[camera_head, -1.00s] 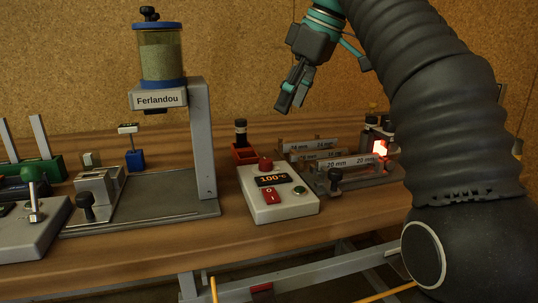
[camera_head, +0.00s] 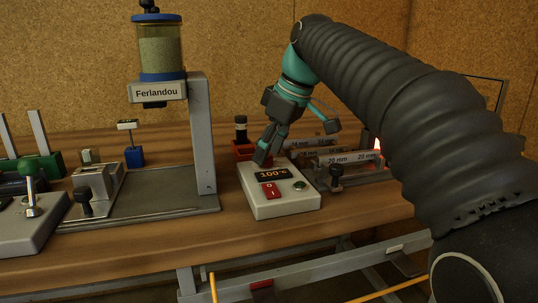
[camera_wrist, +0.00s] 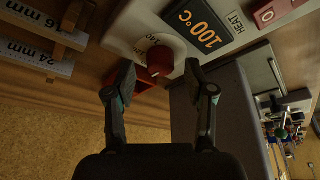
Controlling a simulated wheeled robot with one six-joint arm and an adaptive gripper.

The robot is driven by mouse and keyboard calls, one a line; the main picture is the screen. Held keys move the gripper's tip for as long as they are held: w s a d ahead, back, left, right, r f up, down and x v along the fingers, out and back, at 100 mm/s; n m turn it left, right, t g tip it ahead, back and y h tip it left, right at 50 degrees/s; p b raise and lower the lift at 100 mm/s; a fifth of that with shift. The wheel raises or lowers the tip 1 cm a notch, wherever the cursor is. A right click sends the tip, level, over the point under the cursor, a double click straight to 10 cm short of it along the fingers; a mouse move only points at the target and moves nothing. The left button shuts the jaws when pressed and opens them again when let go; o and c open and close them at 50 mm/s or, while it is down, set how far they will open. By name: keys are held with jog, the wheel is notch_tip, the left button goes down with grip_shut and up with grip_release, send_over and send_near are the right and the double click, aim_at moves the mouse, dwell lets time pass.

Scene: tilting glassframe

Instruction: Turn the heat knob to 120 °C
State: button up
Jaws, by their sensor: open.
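The red heat knob (camera_wrist: 159,61) sits on the white control box (camera_head: 286,207). The box's display (camera_head: 271,175) reads 100 °C in orange, and it also shows in the wrist view (camera_wrist: 199,24). My gripper (camera_head: 264,157) is open and empty, pointing down over the back of the box. In the wrist view my gripper (camera_wrist: 158,72) has one finger on each side of the knob, with visible gaps. I cannot tell how far down the fingers reach. In the head view the fingers hide the knob.
A red-and-white switch (camera_head: 271,190) and a green button (camera_head: 300,185) are on the box. A red tray (camera_head: 242,149) is behind it. Metal bars marked in mm (camera_head: 345,160) and a flame (camera_head: 377,144) are to the right. The Ferlandou stand (camera_head: 203,135) is left.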

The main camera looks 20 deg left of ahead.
jog(key=shift+a+f, duration=0.15)
jog(key=shift+f, duration=0.25)
grip_shut()
jog(key=shift+m, duration=0.5)
jog(key=shift+r+m+t+p, duration=0.1)
jog(key=shift+m+t+p, duration=0.3)
jog(key=shift+m, duration=0.2)
jog(key=m+t+h, duration=0.1)
jog(key=m, duration=0.2)
jog(key=shift+s+p, duration=0.1)
jog(key=shift+p, duration=0.25)
jog(key=m+h, duration=0.1)
jog(key=m, duration=0.2)
jog(key=m+t+h, duration=0.1)
jog(key=m, duration=0.2)
jog(key=shift+a+m+t, duration=0.15)
jog(key=shift+m+t, duration=0.15)
